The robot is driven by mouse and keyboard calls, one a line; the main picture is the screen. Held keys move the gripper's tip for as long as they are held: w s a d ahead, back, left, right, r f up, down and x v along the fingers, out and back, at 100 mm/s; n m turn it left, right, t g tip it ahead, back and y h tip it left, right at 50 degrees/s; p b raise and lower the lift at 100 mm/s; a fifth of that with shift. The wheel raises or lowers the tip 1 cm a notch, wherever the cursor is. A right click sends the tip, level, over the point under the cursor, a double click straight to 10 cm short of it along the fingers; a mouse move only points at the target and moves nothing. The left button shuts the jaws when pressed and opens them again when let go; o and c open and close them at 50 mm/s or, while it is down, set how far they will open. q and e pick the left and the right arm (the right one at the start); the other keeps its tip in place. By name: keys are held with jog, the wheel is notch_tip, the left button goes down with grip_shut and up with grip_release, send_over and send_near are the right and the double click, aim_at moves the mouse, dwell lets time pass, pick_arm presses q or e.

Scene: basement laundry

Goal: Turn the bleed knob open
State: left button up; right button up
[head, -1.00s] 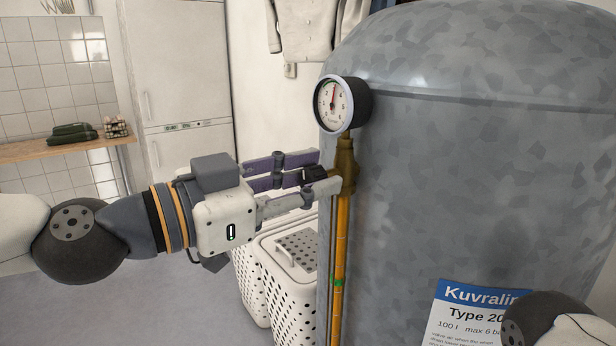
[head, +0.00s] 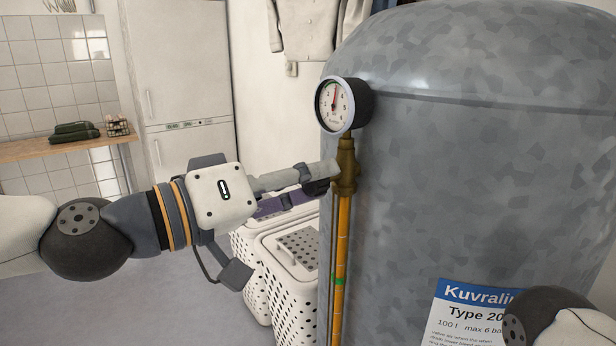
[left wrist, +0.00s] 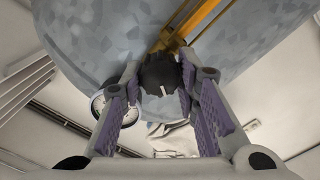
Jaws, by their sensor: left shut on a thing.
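The bleed knob is a dark, lobed knob with a small white mark. It sits on the brass valve fitting (head: 346,166) on the side of the grey tank. In the left wrist view the knob (left wrist: 160,74) is between my two fingers. My left gripper (head: 322,182) comes in from the left and is shut on the knob, its wrist rolled over. In the head view the knob (head: 316,187) is partly hidden by the upper finger. My right gripper is out of view.
A round pressure gauge (head: 342,105) sits just above the fitting, its red needle pointing nearly straight up. A yellow sight tube (head: 341,255) runs down below. White perforated baskets (head: 285,290) stand beneath my gripper. The mottled tank (head: 470,170) fills the right.

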pick_arm(q)
jog(key=n, duration=0.4)
jog(key=shift+f+n, duration=0.1)
jog(key=shift+n, duration=2.1)
jog(key=o, duration=1.2)
jog(key=shift+c, duration=0.2)
jog(key=shift+a, duration=0.1)
jog(key=v, duration=1.2)
jog(key=shift+w, duration=0.1)
